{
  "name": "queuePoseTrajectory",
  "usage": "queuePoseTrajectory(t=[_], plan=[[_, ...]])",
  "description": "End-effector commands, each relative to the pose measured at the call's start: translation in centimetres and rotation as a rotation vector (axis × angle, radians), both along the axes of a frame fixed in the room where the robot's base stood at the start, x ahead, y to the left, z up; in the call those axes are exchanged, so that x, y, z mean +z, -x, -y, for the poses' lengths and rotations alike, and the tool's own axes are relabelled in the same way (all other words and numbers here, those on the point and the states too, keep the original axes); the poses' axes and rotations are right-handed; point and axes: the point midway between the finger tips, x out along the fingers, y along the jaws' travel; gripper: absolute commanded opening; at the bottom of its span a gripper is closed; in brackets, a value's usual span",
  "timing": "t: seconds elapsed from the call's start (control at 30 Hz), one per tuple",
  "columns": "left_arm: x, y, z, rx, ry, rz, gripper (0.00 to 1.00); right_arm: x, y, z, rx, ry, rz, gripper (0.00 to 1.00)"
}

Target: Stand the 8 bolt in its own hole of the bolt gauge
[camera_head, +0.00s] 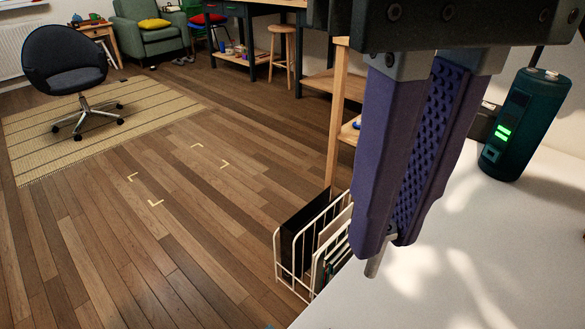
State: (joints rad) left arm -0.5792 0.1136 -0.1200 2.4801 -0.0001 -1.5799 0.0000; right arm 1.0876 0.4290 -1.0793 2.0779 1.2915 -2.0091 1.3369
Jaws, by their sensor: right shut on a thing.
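My right gripper (388,236) hangs large and close in the head view, with purple fingers and ridged inner pads. It is shut on a thin grey metal bolt (374,266); its shank sticks out below the fingertips, pointing down. The rest of the bolt is hidden between the fingers, and no size mark on it shows. The fingertips are above or near the left edge of a white tabletop (440,285); the exact height cannot be told. The bolt gauge is not in view. My left gripper is not in view.
A teal cylinder with green lights (527,124) stands on the tabletop at right, beside a small dark object (484,120). A white wire rack (296,256) stands left of the table edge. Open wooden floor (150,240), an office chair (66,65) and a workbench (235,72) lie beyond.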

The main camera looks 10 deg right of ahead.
Motion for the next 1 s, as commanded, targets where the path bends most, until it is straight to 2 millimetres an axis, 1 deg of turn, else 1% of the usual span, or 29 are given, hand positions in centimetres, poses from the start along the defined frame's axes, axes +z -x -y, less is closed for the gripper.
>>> queuePoseTrajectory(t=[0.03,0.2,0.3,0.4,0.57,0.7,0.8,0.9,1.0], plan=[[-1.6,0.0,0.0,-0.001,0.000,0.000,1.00,-2.5,0.2,-0.1,-0.002,-0.001,-0.007,0.00],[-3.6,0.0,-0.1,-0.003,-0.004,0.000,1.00,-7.3,0.1,0.0,-0.003,0.001,-0.004,0.00],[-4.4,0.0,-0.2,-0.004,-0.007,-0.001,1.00,-9.5,0.1,0.0,-0.003,0.001,-0.003,0.00],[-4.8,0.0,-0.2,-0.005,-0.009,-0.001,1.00,-10.8,0.0,0.0,-0.001,0.000,-0.001,0.00],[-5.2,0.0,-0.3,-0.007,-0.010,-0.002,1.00,-12.1,0.0,0.0,-0.002,0.001,-0.001,0.00],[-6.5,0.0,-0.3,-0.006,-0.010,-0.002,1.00,-14.8,0.1,0.1,-0.001,0.002,-0.002,0.00],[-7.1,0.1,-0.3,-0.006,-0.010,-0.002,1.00,-16.4,0.1,0.1,-0.002,0.001,-0.002,0.00],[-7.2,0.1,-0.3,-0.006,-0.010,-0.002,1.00,-17.1,0.0,0.1,-0.001,0.001,0.000,0.00],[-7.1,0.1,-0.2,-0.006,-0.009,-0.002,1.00,-17.1,0.0,0.0,-0.001,0.000,0.001,0.00]])
